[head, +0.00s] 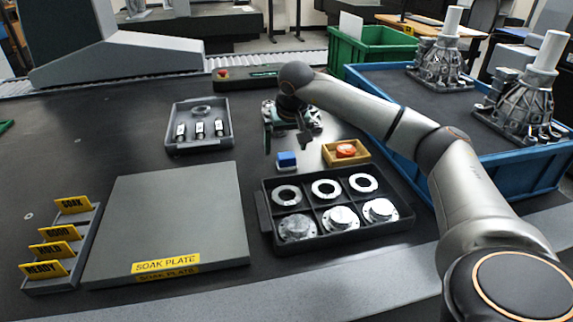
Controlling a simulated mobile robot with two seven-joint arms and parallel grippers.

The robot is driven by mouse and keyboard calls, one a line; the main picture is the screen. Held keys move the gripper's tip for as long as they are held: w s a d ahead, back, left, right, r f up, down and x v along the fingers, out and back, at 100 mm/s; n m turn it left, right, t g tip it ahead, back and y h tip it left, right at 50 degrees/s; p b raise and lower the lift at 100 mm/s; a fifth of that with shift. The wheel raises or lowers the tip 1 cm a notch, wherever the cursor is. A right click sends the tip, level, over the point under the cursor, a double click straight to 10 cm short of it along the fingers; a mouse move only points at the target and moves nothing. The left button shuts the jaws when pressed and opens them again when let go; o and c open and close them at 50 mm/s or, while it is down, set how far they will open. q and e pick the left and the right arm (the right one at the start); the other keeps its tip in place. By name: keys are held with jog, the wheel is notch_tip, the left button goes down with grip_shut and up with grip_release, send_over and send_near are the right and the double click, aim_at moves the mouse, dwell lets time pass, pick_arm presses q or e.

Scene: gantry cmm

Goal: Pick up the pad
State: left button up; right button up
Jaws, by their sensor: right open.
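A small blue block (287,160), which looks like the pad, sits on the dark table left of a small tan tray. My right gripper (286,138) is open, with its fingers pointing down. In the picture it is just above and behind the blue block, one finger to each side. Nothing shows between its fingers, and I cannot tell its exact height over the block. My left gripper is not in view.
The tan tray (329,158) holds an orange-red piece (345,150). A dark compartment tray (262,222) with several metal parts stands in front. The soak plate (165,215) lies left. A grey tray (172,140) and blue bin (480,170) flank the gripper.

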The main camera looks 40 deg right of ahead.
aim_at(287, 155)
jog(key=shift+w+d+f, duration=0.1)
jog(key=shift+f, duration=0.35)
jog(key=b+x, duration=0.1)
jog(key=x, duration=0.1)
jog(key=b+x, duration=0.1)
jog(key=x, duration=0.2)
jog(key=shift+d+r, duration=0.1)
jog(key=shift+d, duration=0.3)
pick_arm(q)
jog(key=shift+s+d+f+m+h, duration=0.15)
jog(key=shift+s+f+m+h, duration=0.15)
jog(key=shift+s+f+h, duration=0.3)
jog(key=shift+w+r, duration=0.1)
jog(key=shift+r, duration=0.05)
pick_arm(e)
jog(key=shift+c, duration=0.2)
jog(key=c, duration=1.4)
jog(key=shift+r, duration=0.1)
